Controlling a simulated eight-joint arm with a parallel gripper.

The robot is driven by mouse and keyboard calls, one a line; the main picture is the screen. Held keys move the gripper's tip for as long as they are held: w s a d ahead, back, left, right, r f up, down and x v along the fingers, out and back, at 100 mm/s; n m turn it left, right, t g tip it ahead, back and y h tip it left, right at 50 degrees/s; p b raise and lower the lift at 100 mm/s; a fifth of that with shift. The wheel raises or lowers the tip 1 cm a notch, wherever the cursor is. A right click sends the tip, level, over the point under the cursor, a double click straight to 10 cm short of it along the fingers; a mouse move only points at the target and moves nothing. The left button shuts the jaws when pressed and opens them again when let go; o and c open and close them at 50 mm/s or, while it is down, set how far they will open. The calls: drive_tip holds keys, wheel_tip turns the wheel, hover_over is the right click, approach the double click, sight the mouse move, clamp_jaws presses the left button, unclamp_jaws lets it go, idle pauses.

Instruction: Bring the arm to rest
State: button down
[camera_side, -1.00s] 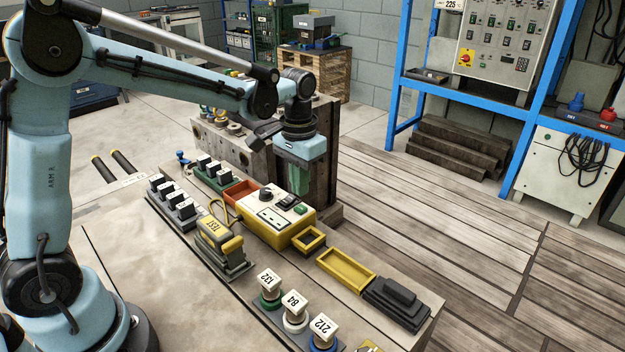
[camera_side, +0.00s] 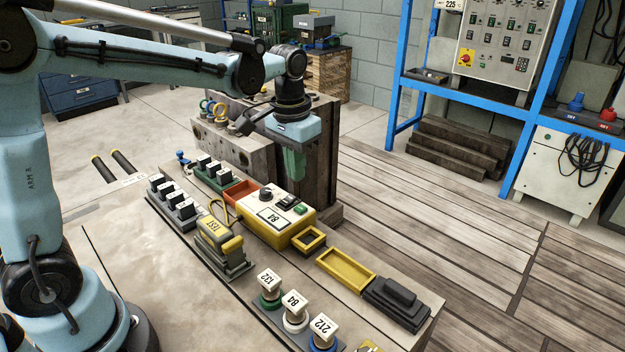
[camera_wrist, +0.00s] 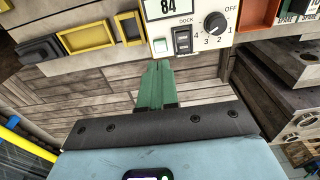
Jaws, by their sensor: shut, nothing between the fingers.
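My gripper (camera_side: 297,178) hangs in the side view with its green fingers pointing down, behind the yellow control box and in front of the dark steel block. In the wrist view its green fingers (camera_wrist: 158,68) are together with nothing between them. My arm reaches out from the left, its forearm roughly level above the bench. The fingers look clear of the box.
The bench (camera_side: 120,240) carries a yellow control box (camera_side: 285,230) reading 84, a yellow TEST unit (camera_side: 215,235), yellow trays (camera_side: 345,270) and numbered knobs (camera_side: 295,303). A tall steel block (camera_side: 322,150) stands close behind my gripper. Planked floor lies right.

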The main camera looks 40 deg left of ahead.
drive_tip(key=s+t, duration=0.6)
drive_tip(key=s, duration=0.6)
drive_tip(key=shift+t, duration=0.3)
drive_tip(key=shift+r, duration=0.1)
idle(1.4)
